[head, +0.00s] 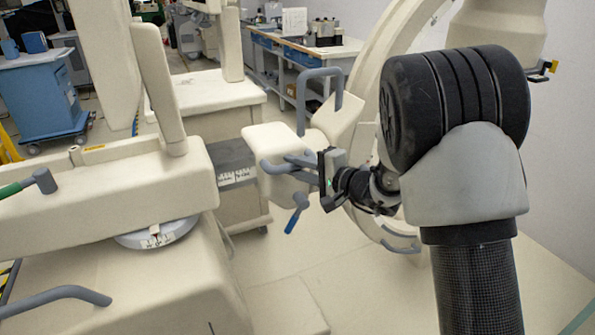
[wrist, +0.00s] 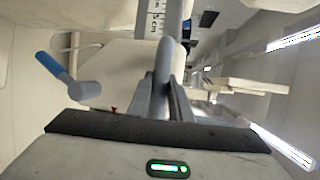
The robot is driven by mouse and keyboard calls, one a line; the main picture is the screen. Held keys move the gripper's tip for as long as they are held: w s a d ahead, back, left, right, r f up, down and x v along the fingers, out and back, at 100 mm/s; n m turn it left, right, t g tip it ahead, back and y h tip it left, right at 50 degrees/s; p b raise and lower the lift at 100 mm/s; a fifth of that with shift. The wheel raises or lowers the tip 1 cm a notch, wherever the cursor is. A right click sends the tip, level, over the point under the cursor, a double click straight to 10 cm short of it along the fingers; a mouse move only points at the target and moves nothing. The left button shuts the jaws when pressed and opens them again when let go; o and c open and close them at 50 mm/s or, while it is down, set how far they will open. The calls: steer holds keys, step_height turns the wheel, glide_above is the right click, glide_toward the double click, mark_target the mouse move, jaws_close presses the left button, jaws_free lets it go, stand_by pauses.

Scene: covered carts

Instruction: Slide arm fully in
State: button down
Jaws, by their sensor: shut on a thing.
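The sliding arm ends in a cream block (head: 277,146) in front of the large cream C-shaped arc (head: 365,75). A grey bar handle (head: 271,168) sits on the block's near side. My gripper (head: 300,161) is shut on this handle, with its fingers on both sides of the bar. The wrist view shows the handle (wrist: 164,64) upright between the fingertips (wrist: 164,92). A grey slide with a centimetre scale (head: 237,178) shows between the block and the cream cart body; its scale also shows in the wrist view (wrist: 155,18).
A blue-tipped lever (head: 296,213) hangs below the block, close to my gripper. A grey loop handle (head: 321,92) rises behind it. The cream cart body (head: 100,190) fills the left side. A blue cart (head: 42,100) stands far left. Floor is open below my gripper.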

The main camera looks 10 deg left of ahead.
steer(key=shift+s+a+g+y, duration=0.3)
steer(key=shift+s+a, duration=0.35)
steer(key=shift+a, duration=0.25)
steer(key=shift+s+a+f, duration=0.1)
steer(key=shift+s+a, duration=0.1)
steer(key=shift+a, duration=0.05)
steer(key=s+a+b, duration=0.5)
steer(key=a+b, duration=0.1)
steer(key=b, duration=0.1)
steer(key=shift+a+n, duration=0.3)
steer(key=c, duration=1.6)
jaws_free()
steer(key=shift+w+d, duration=0.1)
steer(key=shift+d, duration=0.1)
